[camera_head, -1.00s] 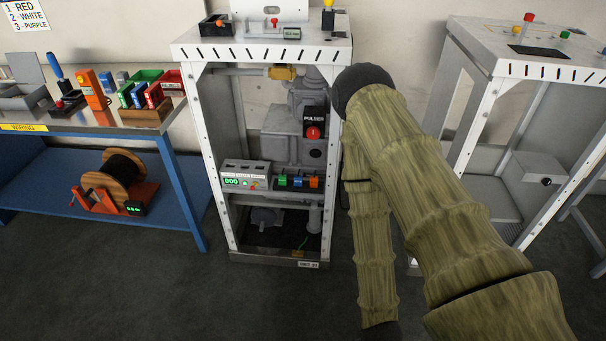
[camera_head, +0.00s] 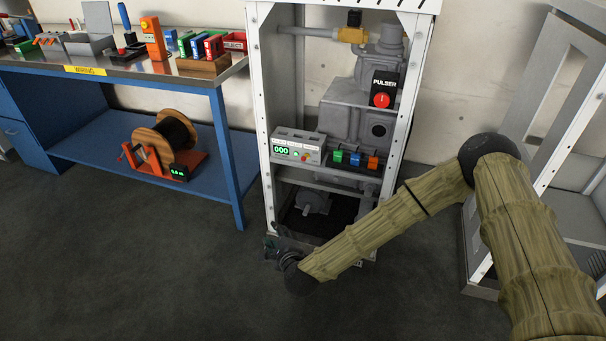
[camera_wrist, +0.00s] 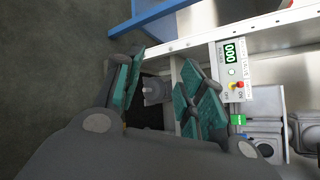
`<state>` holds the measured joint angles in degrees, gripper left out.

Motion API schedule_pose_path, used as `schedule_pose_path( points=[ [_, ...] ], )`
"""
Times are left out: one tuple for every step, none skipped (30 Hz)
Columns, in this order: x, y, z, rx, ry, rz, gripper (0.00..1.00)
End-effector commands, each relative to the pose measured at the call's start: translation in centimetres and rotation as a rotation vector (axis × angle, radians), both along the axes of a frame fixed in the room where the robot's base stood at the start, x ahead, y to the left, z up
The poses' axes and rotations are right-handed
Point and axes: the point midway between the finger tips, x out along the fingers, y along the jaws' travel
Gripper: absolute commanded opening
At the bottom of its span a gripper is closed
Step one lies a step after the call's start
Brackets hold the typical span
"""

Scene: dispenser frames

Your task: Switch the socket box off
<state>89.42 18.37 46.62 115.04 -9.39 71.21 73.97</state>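A pale box with a lit green "000" display (camera_head: 297,149) sits on a shelf inside the white dispenser frame. It also shows in the wrist view (camera_wrist: 225,66), turned sideways, with a small red knob (camera_wrist: 240,84) beside lettering. A dark strip with green, blue and orange sockets (camera_head: 356,160) stands to its right. I cannot tell which of the two is called the socket box. My gripper (camera_head: 278,251) is low in front of the frame's base, below the display box. In the wrist view my gripper (camera_wrist: 160,88) has its teal-padded fingers apart, nothing between them.
The frame's white left post (camera_head: 262,120) and right post (camera_head: 405,100) bound the opening. A blue workbench (camera_head: 232,150) stands left; another white frame (camera_head: 540,110) stands right. The floor between is clear.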

Motion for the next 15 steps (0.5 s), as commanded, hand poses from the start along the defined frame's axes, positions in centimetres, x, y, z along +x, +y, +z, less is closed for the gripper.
schedule_pose_path(
  points=[
    [2.6, -0.2, -0.3, 0.097, -0.022, -0.08, 0.39],
    [4.1, -0.4, 0.3, 0.16, -0.037, -0.126, 0.39],
    [6.0, -0.8, 1.2, 0.243, -0.057, -0.188, 0.39],
    [7.3, -1.2, 1.9, 0.306, -0.071, -0.231, 0.39],
    [8.6, -1.7, 2.5, 0.364, -0.086, -0.273, 0.39],
    [10.1, -2.4, 3.4, 0.442, -0.106, -0.325, 0.39],
    [11.2, -3.0, 4.0, 0.496, -0.12, -0.36, 0.39],
    [12.2, -3.6, 4.6, 0.546, -0.135, -0.392, 0.39],
    [13.3, -4.4, 5.3, 0.608, -0.153, -0.431, 0.39],
    [14.1, -4.9, 5.8, 0.651, -0.166, -0.457, 0.39],
    [14.7, -5.4, 6.2, 0.688, -0.177, -0.478, 0.39],
    [15.5, -6.0, 6.8, 0.732, -0.191, -0.504, 0.39],
    [15.9, -6.5, 7.1, 0.759, -0.2, -0.52, 0.39],
    [16.3, -6.9, 7.5, 0.783, -0.207, -0.533, 0.39],
    [16.7, -7.3, 7.8, 0.807, -0.214, -0.547, 0.39]
  ],
)
